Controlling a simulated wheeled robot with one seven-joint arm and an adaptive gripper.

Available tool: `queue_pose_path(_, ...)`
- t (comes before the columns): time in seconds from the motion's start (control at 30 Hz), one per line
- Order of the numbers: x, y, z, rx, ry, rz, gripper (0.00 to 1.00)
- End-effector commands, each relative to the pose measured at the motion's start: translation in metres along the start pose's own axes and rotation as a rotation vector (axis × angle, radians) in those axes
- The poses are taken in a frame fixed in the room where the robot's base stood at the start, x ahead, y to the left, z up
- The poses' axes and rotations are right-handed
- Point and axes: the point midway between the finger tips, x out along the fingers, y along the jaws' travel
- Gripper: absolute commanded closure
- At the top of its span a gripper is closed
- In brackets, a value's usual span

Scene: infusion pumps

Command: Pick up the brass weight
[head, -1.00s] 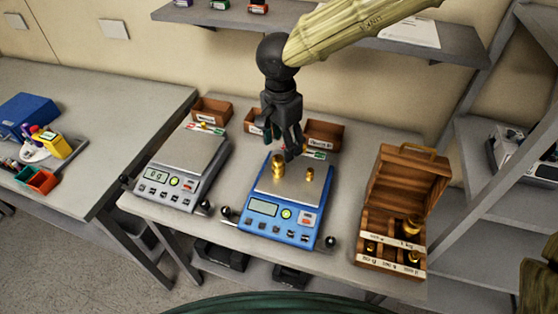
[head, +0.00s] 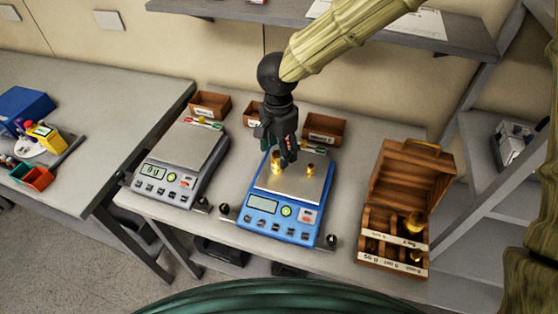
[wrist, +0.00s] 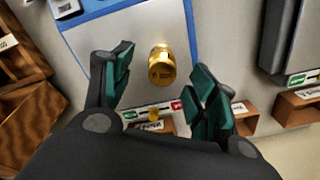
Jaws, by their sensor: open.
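The larger brass weight (head: 276,165) stands upright on the steel pan of the blue scale (head: 264,206). A smaller brass weight (head: 310,170) stands to its right on the same pan. My gripper (head: 285,158) is open and points down just above and behind the larger weight, its fingertips partly covering it. In the wrist view a brass weight (wrist: 161,66) with markings on top shows in the gap between my open green-padded fingers (wrist: 160,82), nearer the right finger. I see no contact. The smaller weight cannot be made out in the wrist view.
A grey scale (head: 170,185) stands left of the blue one. An open wooden box (head: 395,190) with more brass weights stands on the right. Small brown bins (head: 324,130) line the back of the table, below a shelf (head: 225,10).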

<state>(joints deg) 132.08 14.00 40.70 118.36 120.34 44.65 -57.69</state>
Motion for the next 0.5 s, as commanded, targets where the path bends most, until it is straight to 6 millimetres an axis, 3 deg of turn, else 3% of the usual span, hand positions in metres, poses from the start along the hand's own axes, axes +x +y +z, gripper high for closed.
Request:
queue_pose_path(0.3,0.032,-0.002,-0.001,-0.001,0.001,0.002,0.42)
queue_pose_path(0.5,0.037,-0.002,-0.001,0.000,0.000,0.000,0.42)
